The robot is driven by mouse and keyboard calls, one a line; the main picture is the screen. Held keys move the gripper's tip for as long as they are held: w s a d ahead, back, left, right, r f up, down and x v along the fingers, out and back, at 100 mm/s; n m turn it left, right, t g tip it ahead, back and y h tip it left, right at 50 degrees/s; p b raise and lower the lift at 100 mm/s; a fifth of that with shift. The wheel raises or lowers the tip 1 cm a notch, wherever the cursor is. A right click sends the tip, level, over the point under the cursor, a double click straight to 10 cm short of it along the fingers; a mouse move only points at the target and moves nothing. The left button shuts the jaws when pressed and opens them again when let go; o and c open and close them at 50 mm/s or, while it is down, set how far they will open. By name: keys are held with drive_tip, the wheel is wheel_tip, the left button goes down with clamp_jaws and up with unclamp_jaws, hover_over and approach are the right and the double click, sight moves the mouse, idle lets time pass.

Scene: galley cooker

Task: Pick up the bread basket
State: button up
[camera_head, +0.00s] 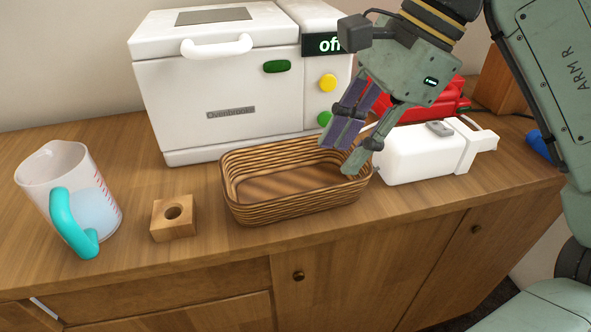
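The bread basket (290,207) is a brown woven rectangular basket. It stands upright on the wooden counter in front of the white bread-maker-like appliance, and looks empty. My gripper (342,157) reaches down from the upper right to the basket's right end. Its two fingers are apart, one with a purple pad and one grey-green. The fingertips overlap the right end of the basket in the picture, near its rim. I cannot tell whether they touch it or whether the rim lies between them.
The white appliance (225,95) stands close behind the basket. A small wooden block with a hole (174,228) and a measuring jug (88,195) with a teal handle are to the left. A white bottle-like container (415,160) lies close on the right, with a red object (410,108) behind it.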

sight(316, 189)
drive_tip(key=x, duration=0.4)
drive_tip(key=shift+s+a+f, duration=0.15)
drive_tip(key=shift+s, duration=0.05)
drive_tip(key=shift+w+x, duration=0.2)
drive_tip(key=shift+x, duration=2.4)
drive_tip(key=shift+a, duration=0.1)
drive_tip(key=shift+c, duration=0.5)
clamp_jaws()
